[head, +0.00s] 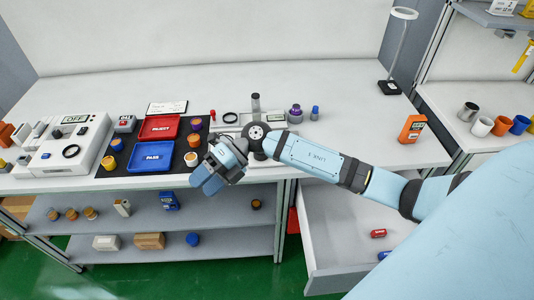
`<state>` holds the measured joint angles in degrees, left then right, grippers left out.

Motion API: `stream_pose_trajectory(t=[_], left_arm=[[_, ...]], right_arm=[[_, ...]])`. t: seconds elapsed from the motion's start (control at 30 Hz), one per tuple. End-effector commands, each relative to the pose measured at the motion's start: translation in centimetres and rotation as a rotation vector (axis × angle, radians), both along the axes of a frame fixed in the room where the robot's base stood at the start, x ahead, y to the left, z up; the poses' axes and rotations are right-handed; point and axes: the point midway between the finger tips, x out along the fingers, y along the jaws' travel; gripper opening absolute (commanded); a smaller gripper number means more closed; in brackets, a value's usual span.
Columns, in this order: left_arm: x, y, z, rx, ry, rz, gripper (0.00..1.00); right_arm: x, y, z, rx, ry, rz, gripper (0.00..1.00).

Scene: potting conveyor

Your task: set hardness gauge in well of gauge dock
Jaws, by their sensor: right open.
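My right gripper (208,182) is open and empty, pointing down over the front edge of the bench beside a small white-rimmed cup (190,158). My right arm reaches in from the right and covers part of the bench. An orange handheld device with a dark face (412,128) stands at the right of the bench, well apart from the gripper. I cannot tell whether it is the hardness gauge. A grey upright cylinder (255,101) stands just behind my wrist. No gauge dock or well can be made out clearly; the arm hides part of that area. My left gripper is not in view.
A red tray (160,127) and a blue tray (151,157) lie on a black mat left of the gripper. A white machine (68,146) stands further left. An open drawer (345,225) juts out below the arm. The bench is clear near the lamp (390,87).

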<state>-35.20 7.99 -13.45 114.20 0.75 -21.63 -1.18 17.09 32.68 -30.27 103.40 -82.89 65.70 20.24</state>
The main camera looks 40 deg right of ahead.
Motion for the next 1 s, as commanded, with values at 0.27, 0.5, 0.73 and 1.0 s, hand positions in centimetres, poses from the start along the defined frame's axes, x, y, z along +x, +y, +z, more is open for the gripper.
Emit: stream_pose_trajectory(t=[0.27, 0.5, 0.73, 1.0], left_arm=[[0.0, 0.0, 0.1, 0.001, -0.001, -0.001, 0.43], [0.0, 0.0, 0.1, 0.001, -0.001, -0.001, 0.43], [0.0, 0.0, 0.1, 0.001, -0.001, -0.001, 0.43], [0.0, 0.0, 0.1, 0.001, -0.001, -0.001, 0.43]], right_arm=[[-3.1, 1.5, -0.9, 0.825, 0.456, -0.706, 0.58], [-9.7, -4.0, -12.8, 0.974, 1.068, -1.454, 0.58], [-17.1, -4.7, -19.3, 0.868, 1.440, -1.758, 0.58], [-17.9, -4.7, -19.9, 0.849, 1.483, -1.784, 0.58]])
